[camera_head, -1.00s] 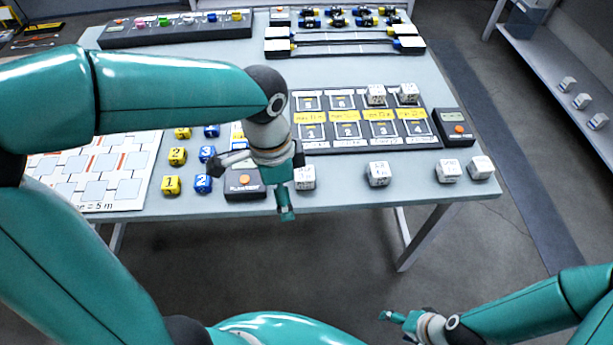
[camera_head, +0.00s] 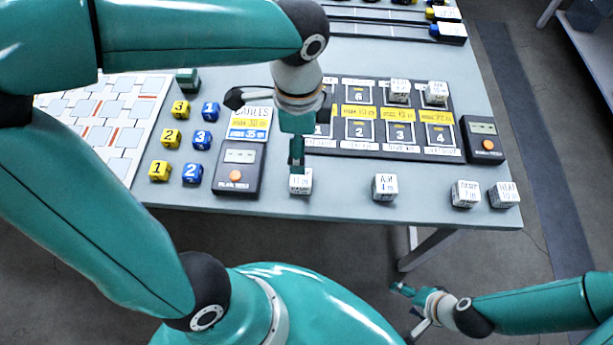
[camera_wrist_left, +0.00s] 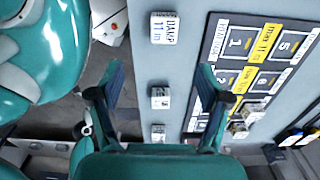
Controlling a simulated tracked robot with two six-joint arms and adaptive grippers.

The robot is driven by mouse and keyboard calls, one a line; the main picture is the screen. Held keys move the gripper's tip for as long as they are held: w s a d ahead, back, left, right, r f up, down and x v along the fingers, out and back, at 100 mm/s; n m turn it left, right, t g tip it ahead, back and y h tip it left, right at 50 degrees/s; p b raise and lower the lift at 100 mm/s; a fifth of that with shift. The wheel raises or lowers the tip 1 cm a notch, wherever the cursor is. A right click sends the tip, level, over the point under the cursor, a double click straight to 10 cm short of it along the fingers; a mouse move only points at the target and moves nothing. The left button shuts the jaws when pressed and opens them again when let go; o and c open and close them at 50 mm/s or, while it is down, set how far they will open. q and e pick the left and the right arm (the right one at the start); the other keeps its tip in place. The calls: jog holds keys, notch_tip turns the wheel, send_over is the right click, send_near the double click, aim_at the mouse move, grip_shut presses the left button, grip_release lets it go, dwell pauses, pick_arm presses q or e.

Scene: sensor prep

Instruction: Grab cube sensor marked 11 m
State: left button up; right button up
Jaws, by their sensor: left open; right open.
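The white cube sensor marked 11 m (camera_wrist_left: 164,28) lies at the top of the left wrist view with its label readable. In the head view the cube (camera_head: 300,185) stands near the table's front edge, its top partly hidden by a finger of my left gripper (camera_head: 267,127). In the left wrist view my left gripper (camera_wrist_left: 161,73) is open and empty, with the cube beyond its fingertips. I see no contact with the cube. My right gripper (camera_head: 404,312) is open and empty, low in front of the table.
Other white cubes stand to the right along the front edge, including one marked 4 m (camera_head: 385,187). A numbered black board (camera_head: 349,143) lies behind and carries two cubes. A dark meter (camera_head: 238,168) and several blue and yellow cubes are left.

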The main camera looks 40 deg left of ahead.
pick_arm(q)
jog(key=b, duration=0.1)
send_over(302, 176)
jog(key=s, duration=0.1)
notch_tip(302, 176, down, 8)
jog(key=shift+f, duration=0.1)
jog(key=shift+w+f+b, duration=0.2)
jog(key=shift+w+f, duration=0.05)
jog(key=shift+f, duration=1.2)
jog(key=shift+w+f+b, duration=0.2)
jog(key=shift+f, duration=1.2)
jog(key=c, duration=1.2)
